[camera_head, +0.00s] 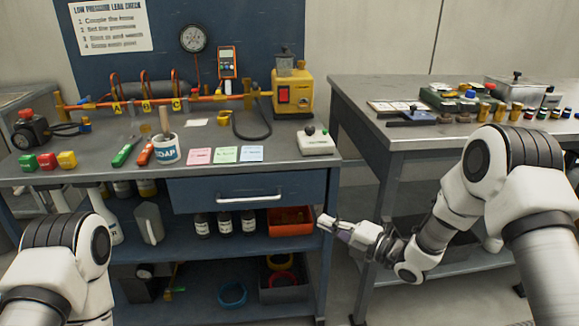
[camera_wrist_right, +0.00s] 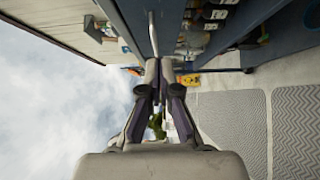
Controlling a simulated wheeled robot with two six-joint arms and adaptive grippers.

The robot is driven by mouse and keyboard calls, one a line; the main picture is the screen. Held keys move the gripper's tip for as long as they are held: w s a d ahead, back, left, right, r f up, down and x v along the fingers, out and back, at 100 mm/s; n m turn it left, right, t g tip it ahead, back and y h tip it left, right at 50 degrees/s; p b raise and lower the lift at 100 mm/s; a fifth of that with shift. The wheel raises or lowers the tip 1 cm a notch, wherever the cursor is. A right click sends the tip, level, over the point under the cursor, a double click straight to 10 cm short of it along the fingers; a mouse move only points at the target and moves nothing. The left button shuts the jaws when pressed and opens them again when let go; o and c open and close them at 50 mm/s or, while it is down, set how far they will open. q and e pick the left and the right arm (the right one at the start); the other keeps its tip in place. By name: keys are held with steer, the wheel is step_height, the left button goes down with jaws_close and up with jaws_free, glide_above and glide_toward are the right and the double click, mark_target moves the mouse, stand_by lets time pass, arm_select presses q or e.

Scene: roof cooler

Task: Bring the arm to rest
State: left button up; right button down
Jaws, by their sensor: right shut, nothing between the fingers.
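My right arm comes in from the right in the head view. Its gripper (camera_head: 333,228) points left in the gap between the two benches, in front of the blue bench's right end and below its top. In the right wrist view the fingers (camera_wrist_right: 160,68) are together and nothing is between them. The bench's drawer handle (camera_wrist_right: 153,32) shows just beyond the fingertips. My left arm shows only as a white and black link at the lower left of the head view. Its gripper is out of view.
The blue bench (camera_head: 320,168) holds a SOAP cup (camera_head: 166,149), coloured cards and a yellow pump (camera_head: 292,92). Its drawer (camera_head: 225,190) is shut. Bottles and an orange bin (camera_head: 290,219) stand on the shelf below. A second bench (camera_head: 355,95) at right carries fittings. Floor between benches is free.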

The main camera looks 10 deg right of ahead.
steer(key=s+a+f+m+g+h, duration=0.1)
steer(key=s+f+m, duration=0.1)
steer(key=s+f, duration=0.35)
steer(key=s+a+f+m+g+h, duration=0.1)
steer(key=s+f+m+h, duration=0.15)
steer(key=f, duration=0.65)
steer(key=s+d+f+m+g+h, duration=0.3)
steer(key=s+f+m, duration=0.35)
steer(key=s, duration=0.35)
steer(key=s+d+f+m+g+h, duration=0.4)
steer(key=s+f+m, duration=0.3)
steer(key=s, duration=0.4)
steer(key=s+d+m+g+h, duration=0.2)
steer(key=s+d+m+g, duration=0.15)
steer(key=s+m, duration=0.55)
step_height(320, 180, up, 23)
steer(key=s+p, duration=0.1)
steer(key=p, duration=2.2)
steer(key=shift+s+d+p, duration=0.15)
steer(key=shift+d+p, duration=0.05)
steer(key=shift+p, duration=0.1)
